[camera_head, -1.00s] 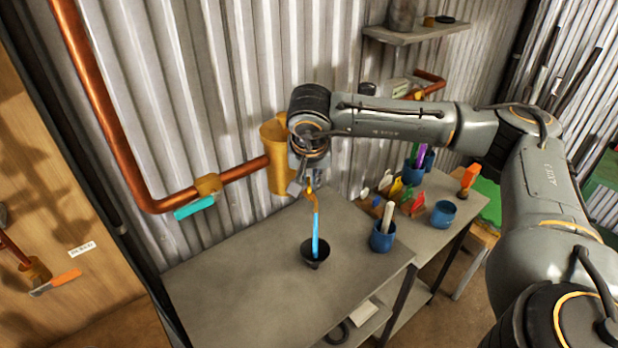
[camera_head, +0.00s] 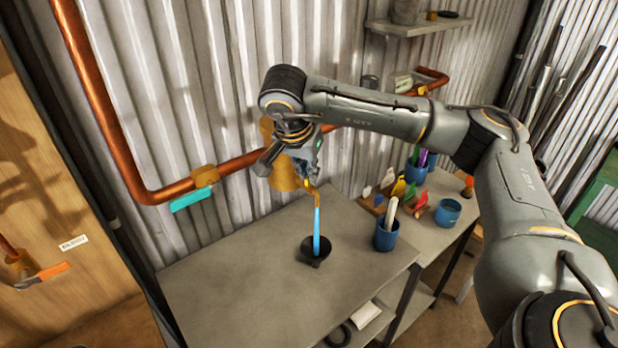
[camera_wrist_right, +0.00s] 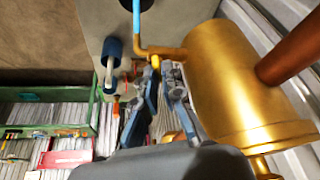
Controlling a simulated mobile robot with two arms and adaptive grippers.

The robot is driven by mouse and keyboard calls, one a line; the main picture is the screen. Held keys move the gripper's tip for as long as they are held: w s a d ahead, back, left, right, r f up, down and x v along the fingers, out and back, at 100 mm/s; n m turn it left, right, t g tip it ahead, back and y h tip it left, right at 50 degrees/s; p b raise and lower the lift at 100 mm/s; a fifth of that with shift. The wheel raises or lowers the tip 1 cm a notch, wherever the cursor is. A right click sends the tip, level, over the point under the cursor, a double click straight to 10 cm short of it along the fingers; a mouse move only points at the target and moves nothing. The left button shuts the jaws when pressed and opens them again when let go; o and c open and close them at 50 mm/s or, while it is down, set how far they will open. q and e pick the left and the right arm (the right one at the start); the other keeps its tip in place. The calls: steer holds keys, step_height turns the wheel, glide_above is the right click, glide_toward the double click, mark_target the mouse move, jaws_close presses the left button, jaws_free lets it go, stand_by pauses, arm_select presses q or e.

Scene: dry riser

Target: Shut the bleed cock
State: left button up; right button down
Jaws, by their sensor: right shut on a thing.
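The bleed cock with its bent brass spout (camera_head: 314,191) sits low on a brass vessel (camera_head: 284,176) on the copper pipe. A blue stream (camera_head: 317,230) runs straight down from the spout into a black funnel-like cup (camera_head: 315,254) on the bench. My right gripper (camera_head: 308,180) is at the cock, partly hiding it and the vessel. In the wrist view my right gripper (camera_wrist_right: 164,66) is shut on the small yellow handle (camera_wrist_right: 156,62), close beside the vessel (camera_wrist_right: 236,85). The stream also shows there (camera_wrist_right: 137,12). My left gripper is out of view.
A valve with a cyan lever (camera_head: 191,200) sits on the copper pipe to the left. An orange lever (camera_head: 52,272) is on the wooden panel. Blue cups (camera_head: 386,236) and small coloured items stand right of the funnel. The bench's left part (camera_head: 230,270) is clear.

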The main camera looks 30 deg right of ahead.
steer(key=m+g, duration=0.1)
steer(key=m, duration=0.1)
steer(key=shift+w+a+m, duration=0.1)
steer(key=shift+m, duration=0.3)
steer(key=shift+w+m+g+h, duration=0.1)
steer(key=shift+m+g+h, duration=0.35)
steer(key=shift+m, duration=1.05)
steer(key=c, duration=1.5)
jaws_free()
